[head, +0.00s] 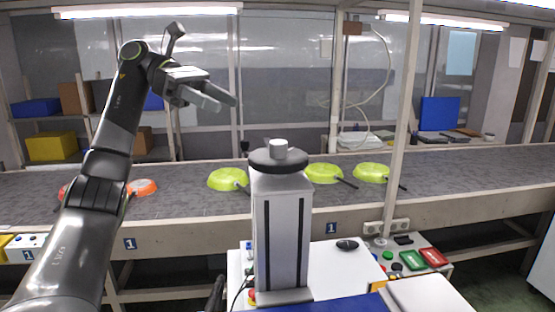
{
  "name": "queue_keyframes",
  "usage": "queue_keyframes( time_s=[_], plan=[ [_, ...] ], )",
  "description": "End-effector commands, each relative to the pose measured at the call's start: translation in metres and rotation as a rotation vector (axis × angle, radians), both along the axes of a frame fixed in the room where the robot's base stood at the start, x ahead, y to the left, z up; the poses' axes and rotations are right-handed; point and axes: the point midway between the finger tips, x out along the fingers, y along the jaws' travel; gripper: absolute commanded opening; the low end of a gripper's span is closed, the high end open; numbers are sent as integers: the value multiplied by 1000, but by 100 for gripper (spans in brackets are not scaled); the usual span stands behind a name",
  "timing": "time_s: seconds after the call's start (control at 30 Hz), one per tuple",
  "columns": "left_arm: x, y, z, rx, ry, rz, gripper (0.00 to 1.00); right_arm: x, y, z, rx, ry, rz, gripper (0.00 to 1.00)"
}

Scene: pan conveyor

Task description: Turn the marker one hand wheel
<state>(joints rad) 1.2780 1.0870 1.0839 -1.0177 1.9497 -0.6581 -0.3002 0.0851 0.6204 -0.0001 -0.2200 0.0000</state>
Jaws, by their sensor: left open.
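I cannot make out a hand wheel in the head view. My right gripper is not in view. My own column hides part of the conveyor's middle front.
Green pans (226,178) and orange pans (143,187) lie on the conveyor. A control panel with green and red covers (433,257) stands at the lower right. A thin white post (400,130) rises right of the middle. Shelves with boxes (50,146) stand behind at the left.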

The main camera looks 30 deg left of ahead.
Motion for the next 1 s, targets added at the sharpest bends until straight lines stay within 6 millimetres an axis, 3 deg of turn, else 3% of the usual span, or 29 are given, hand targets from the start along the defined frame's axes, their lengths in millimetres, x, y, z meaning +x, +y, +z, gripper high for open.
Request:
queue_keyframes(
  time_s=[0.03,0.13,0.23,0.37,0.57,1.0],
  plan=[
    [-6,14,-10,0,-1,43,52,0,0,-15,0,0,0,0],
    [-14,31,-10,1,-4,96,52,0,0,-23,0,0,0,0],
    [-18,38,-9,0,-5,120,52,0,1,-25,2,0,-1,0],
    [-17,34,-10,1,-4,125,52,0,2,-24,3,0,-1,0],
    [-10,8,-21,2,-3,121,52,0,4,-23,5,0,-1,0],
    [13,-73,-53,-1,-4,118,52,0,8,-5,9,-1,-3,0]
  ],
)
